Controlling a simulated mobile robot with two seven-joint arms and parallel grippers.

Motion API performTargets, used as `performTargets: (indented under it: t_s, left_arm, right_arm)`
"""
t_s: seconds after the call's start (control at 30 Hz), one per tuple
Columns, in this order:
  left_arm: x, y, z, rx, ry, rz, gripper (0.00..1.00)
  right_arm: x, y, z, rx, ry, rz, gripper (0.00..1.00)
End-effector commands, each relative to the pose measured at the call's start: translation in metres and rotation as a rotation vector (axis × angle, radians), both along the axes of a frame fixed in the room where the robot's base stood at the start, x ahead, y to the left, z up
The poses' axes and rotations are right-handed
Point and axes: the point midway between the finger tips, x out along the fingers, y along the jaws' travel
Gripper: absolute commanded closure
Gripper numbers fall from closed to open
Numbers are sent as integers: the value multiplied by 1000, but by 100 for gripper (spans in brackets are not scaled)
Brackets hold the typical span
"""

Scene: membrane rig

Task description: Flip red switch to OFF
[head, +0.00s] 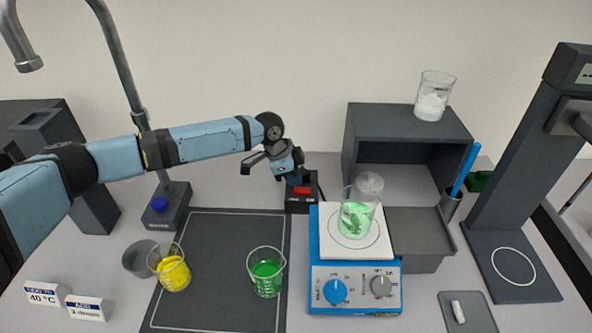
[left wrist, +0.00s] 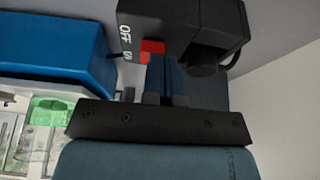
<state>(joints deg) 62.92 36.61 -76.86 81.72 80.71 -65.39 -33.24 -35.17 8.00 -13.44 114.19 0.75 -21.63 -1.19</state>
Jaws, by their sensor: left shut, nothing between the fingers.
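The red switch (head: 303,190) is on a small black box (head: 298,207) behind the stirrer. In the left wrist view the red switch (left wrist: 150,47) shows partly beside white "OFF" lettering on the black box (left wrist: 180,18). A second label is partly hidden, and I cannot tell which way the switch is set. My left gripper (head: 293,181) is shut and empty, pointing down at the switch. In the left wrist view its fingertips (left wrist: 165,65) are right by the red part; whether they touch it is unclear. My right gripper is not in view.
A blue stirrer (head: 355,275) bears a beaker of green liquid (head: 356,218). Beakers of yellow (head: 173,272) and green (head: 266,275) liquid stand on or by the dark mat (head: 215,235). A dark shelf box (head: 375,135) stands right of the switch.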

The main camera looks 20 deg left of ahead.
Motion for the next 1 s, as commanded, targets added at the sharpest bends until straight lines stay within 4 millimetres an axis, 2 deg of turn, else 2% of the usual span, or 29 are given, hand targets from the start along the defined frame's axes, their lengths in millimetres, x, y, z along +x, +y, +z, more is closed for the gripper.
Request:
performTargets:
  t_s: [0.37,0.57,0.63,1.0]
  left_arm:
    - [-1,1,-3,-18,-2,1,100]
    - [-4,8,-16,-140,-33,3,100]
    - [-2,7,-10,-139,-38,-2,100]
    - [-1,1,-7,-137,-37,-3,100]
  right_arm:
    - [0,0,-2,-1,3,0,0]
    - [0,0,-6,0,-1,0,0]
    - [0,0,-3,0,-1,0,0]
    - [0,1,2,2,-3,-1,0]
